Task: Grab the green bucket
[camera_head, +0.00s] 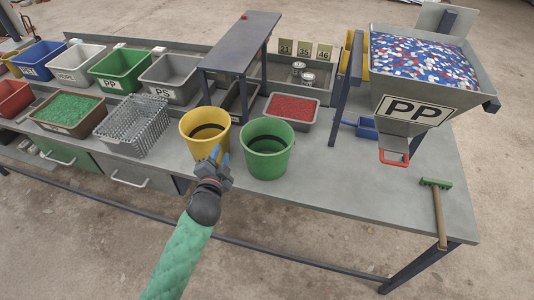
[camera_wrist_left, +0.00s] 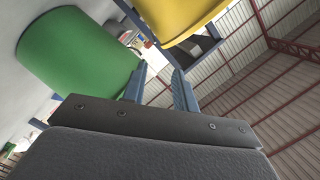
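The green bucket (camera_head: 267,148) stands upright on the grey table, just right of the yellow bucket (camera_head: 205,132). My left gripper (camera_head: 218,155) is at the front of the table, in front of the yellow bucket and to the left of the green one. In the left wrist view its two blue fingers (camera_wrist_left: 160,85) are apart with nothing between them. The green bucket (camera_wrist_left: 72,50) shows there on the left, close to one finger, and the yellow bucket (camera_wrist_left: 188,18) shows at the top. I cannot tell whether a finger touches either bucket. My right gripper is not in view.
A hopper marked PP (camera_head: 412,108), full of coloured flakes, stands on the right. A red-filled tray (camera_head: 292,110) sits behind the green bucket. A wire basket (camera_head: 133,126) is on the left.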

